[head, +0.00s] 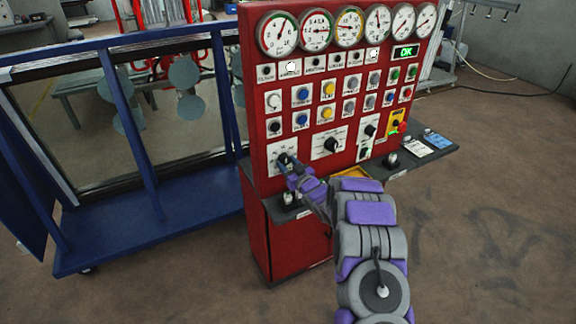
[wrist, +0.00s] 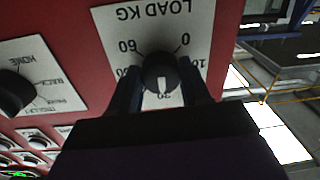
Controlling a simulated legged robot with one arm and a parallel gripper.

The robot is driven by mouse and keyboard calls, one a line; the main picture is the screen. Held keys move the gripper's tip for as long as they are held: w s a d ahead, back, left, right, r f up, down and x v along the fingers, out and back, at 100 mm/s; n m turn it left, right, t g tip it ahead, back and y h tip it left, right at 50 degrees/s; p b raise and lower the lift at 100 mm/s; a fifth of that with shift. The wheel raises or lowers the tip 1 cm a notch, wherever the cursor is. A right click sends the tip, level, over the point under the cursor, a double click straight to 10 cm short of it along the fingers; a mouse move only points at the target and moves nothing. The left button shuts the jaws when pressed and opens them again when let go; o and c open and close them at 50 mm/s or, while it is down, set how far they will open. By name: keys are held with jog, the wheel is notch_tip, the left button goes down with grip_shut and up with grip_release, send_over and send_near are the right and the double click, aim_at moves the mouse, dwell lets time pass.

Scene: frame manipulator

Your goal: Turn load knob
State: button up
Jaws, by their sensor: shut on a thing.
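The black load knob (wrist: 160,70) sits on a white plate marked LOAD KG (wrist: 125,22), which appears upside down in the wrist view. Its white pointer line points down in the picture, towards a partly covered number. My gripper (wrist: 162,92) has one dark finger on each side of the knob and is shut on it. In the head view, my gripper (head: 288,164) is at the lower left of the red control panel (head: 258,110), on the load plate (head: 277,174). There the fingers hide most of the knob.
Another black knob (head: 331,145) on a white plate is to the right. Gauges (head: 317,30), buttons and a green OK display (head: 406,52) are above. A grey ledge (head: 435,152) juts out at right. A blue-framed cart (head: 150,235) stands close at left.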

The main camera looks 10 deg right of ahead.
jog(key=shift+r+m+p, duration=0.1)
jog(key=shift+m+p, duration=0.2)
jog(key=shift+p, duration=0.35)
jog(key=m+p, duration=0.2)
jog(key=p, duration=0.2)
jog(key=shift+r+m, duration=0.1)
jog(key=shift+m, duration=0.3)
jog(key=m+p, duration=0.3)
jog(key=shift+a+m, duration=0.1)
jog(key=shift+m, duration=0.3)
jog(key=m+p, duration=0.2)
jog(key=shift+m+t, duration=0.3)
jog(key=shift+m, duration=0.1)
jog(key=m+p, duration=0.1)
jog(key=m, duration=0.2)
jog(key=shift+a+p, duration=0.1)
jog(key=shift+p, duration=0.2)
jog(key=shift+m+p, duration=0.35)
jog(key=shift+m, duration=0.65)
jog(key=shift+h, duration=0.4)
jog(key=shift+s, duration=0.1)
